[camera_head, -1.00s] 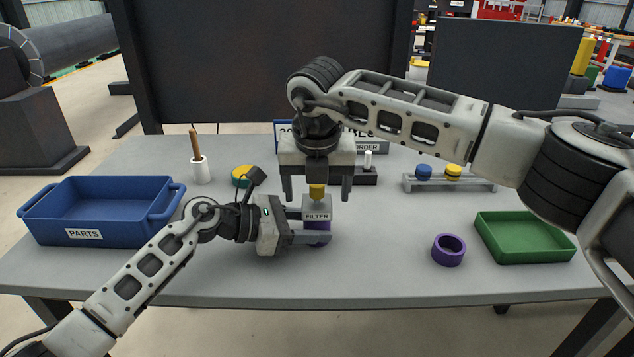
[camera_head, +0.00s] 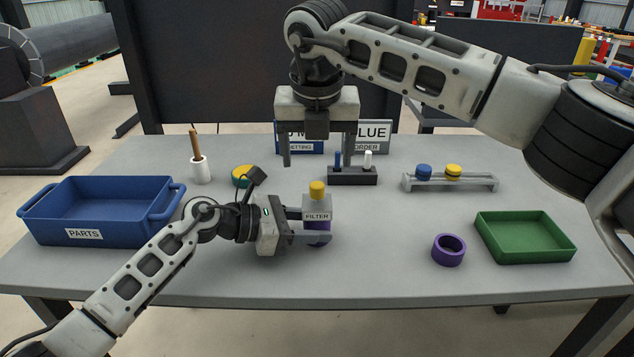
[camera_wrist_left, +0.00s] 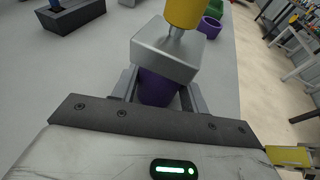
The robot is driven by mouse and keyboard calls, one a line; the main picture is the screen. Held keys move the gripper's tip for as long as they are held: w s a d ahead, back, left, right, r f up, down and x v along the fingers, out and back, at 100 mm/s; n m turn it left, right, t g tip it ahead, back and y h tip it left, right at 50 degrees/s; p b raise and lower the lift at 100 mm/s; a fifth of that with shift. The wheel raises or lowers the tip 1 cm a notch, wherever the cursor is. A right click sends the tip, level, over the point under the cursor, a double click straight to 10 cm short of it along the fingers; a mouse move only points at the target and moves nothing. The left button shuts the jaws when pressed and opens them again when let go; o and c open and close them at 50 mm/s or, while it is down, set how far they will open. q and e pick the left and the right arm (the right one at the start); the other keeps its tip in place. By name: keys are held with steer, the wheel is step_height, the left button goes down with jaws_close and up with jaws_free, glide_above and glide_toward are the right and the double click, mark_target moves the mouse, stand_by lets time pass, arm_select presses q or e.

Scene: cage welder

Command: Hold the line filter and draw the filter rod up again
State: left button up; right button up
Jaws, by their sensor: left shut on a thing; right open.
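The line filter (camera_head: 316,208) stands upright on the table, with a grey block labelled FILTER, a purple lower part and a yellow knob (camera_head: 317,189) on top. My left gripper (camera_head: 318,235) is shut on its purple lower part from the left. In the left wrist view the grey block (camera_wrist_left: 167,52) sits above the jaws, and a short length of metal rod shows under the yellow knob (camera_wrist_left: 184,12). My right gripper (camera_head: 318,160) is open and empty, pointing down above and behind the knob, clear of it.
A purple ring (camera_head: 448,250) and a green tray (camera_head: 524,238) are at the right. A blue PARTS bin (camera_head: 95,212) is at the left. A dark holder (camera_head: 352,176) with a blue and a white peg and a grey rack (camera_head: 450,183) with blue and yellow caps stand behind.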

mark_target(317, 185)
steer(key=c, duration=0.3)
steer(key=shift+s+f+x, duration=0.1)
steer(key=shift+s+x, duration=0.2)
steer(key=shift+x, duration=0.9)
steer(key=shift+s+f+x, duration=0.1)
steer(key=shift+s+x, duration=0.2)
steer(key=shift+x, duration=0.9)
steer(key=shift+s+x, duration=0.25)
steer(key=shift+x, duration=0.95)
steer(key=c, duration=0.6)
